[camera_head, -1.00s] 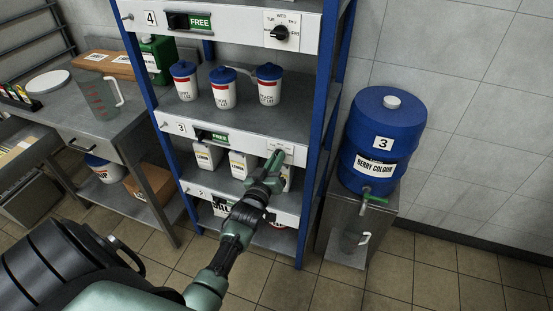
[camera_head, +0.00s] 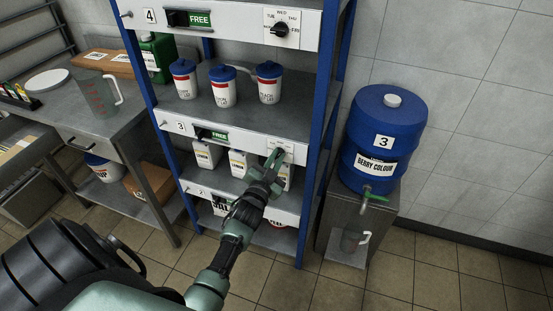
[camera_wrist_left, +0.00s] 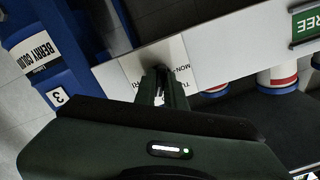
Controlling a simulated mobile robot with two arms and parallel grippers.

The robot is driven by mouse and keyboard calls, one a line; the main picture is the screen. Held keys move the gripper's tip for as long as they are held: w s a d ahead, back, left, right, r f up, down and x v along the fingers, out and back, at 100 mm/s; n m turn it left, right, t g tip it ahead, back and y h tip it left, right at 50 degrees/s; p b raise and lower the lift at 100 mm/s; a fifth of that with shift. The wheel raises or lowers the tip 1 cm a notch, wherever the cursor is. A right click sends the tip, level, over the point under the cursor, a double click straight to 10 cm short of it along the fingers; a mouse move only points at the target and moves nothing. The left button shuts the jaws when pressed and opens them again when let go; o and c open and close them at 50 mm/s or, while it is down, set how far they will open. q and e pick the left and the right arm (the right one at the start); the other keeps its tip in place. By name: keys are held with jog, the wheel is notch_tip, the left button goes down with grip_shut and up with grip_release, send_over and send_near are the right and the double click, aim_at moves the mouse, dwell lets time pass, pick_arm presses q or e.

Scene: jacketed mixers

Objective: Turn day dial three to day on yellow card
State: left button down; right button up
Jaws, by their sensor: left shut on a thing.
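Day dial three sits on a white plate (camera_head: 287,148) at the right end of the shelf rail marked 3. My left gripper (camera_head: 273,160) is at this plate and shut on the dial's dark knob, which its fingers mostly hide in the head view. In the left wrist view the fingers (camera_wrist_left: 161,88) meet the knob (camera_wrist_left: 161,70) in front of the plate (camera_wrist_left: 181,60). Part of the lettering, such as MON, shows beside them; the pointer's direction cannot be read. I cannot make out a yellow card. My right gripper is not in view.
Rail 3 also has a green FREE sign (camera_head: 213,135). Above is another day dial (camera_head: 281,30) on rail 4. White-and-blue tubs (camera_head: 222,88) stand on the shelf between. A blue barrel (camera_head: 384,140) stands right of the rack, and a steel table (camera_head: 95,125) left.

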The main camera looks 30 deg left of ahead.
pick_arm(q)
jog(key=m+b, duration=0.1)
jog(key=m, duration=0.4)
jog(key=shift+f+m, duration=0.15)
jog(key=shift+m, duration=0.15)
jog(key=m+b, duration=0.2)
jog(key=m, duration=0.4)
jog(key=shift+m, duration=0.3)
jog(key=c, duration=1.5)
grip_release()
jog(key=b+v, duration=0.1)
jog(key=v, duration=0.7)
jog(key=shift+a, duration=0.1)
jog(key=shift+w, duration=0.1)
